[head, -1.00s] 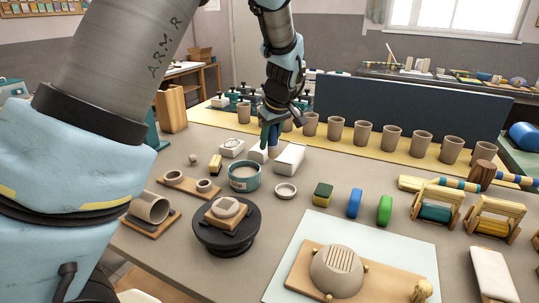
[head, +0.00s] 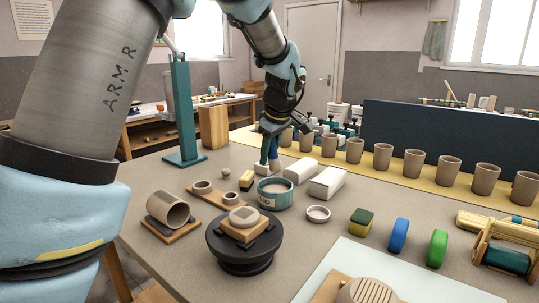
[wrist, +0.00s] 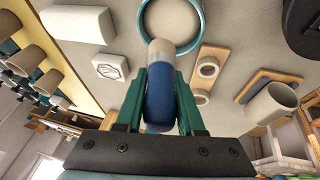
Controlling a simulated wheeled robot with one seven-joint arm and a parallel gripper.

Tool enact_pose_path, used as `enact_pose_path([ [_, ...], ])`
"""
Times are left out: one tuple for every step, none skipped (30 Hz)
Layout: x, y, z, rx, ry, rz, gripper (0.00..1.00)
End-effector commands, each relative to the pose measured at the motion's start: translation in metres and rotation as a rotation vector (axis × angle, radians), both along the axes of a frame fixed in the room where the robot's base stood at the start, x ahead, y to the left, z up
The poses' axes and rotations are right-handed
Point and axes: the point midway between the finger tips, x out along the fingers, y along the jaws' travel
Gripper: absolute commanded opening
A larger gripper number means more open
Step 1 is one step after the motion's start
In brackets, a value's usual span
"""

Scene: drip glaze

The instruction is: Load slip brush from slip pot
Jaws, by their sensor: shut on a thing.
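My gripper (head: 269,152) is shut on the slip brush, whose thick blue handle (wrist: 159,105) stands between the teal fingers in the wrist view. The brush has a pale band and a tan tip (wrist: 161,46) pointing down. The slip pot (head: 273,196) is a round teal tub with a label and pale slip inside, standing on the table. In the head view the brush is just behind the pot's far rim. In the wrist view the tip overlaps the pot's near rim (wrist: 200,38); I cannot tell its height above it.
White blocks (head: 327,183) lie right of and behind the pot. A dark turntable (head: 245,250) stands in front. A row of clay cups (head: 383,157) lines the back.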

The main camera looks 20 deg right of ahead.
Motion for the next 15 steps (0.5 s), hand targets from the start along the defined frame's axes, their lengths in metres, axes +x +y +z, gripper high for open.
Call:
enact_pose_path([
  [0.0, 0.0, 0.0, 0.0, 0.0, 0.0, 0.0],
  [0.0, 0.0, -0.001, 0.0, -0.001, 0.0, 0.0],
  [0.0, 0.0, -0.001, 0.0, -0.001, 0.0, 0.0],
  [0.0, 0.0, -0.001, 0.0, -0.001, 0.0, 0.0],
  [0.0, 0.0, -0.003, 0.001, -0.001, -0.001, 0.0],
  [0.0, 0.0, -0.006, 0.001, -0.001, -0.001, 0.0],
  [0.0, 0.0, -0.008, 0.001, -0.001, -0.001, 0.0],
  [0.0, 0.0, -0.01, 0.001, -0.001, -0.001, 0.0],
  [0.0, 0.0, -0.013, 0.001, -0.001, -0.001, 0.0],
  [0.0, 0.0, -0.016, 0.001, -0.001, -0.001, 0.0],
  [0.0, 0.0, -0.018, 0.001, -0.001, -0.001, 0.0],
  [0.0, 0.0, -0.022, 0.001, -0.001, -0.001, 0.0],
  [0.0, 0.0, -0.025, 0.001, -0.001, -0.001, 0.0],
  [0.0, 0.0, -0.028, 0.001, -0.001, -0.002, 0.0],
  [0.0, 0.0, -0.032, 0.001, -0.001, -0.002, 0.0],
])
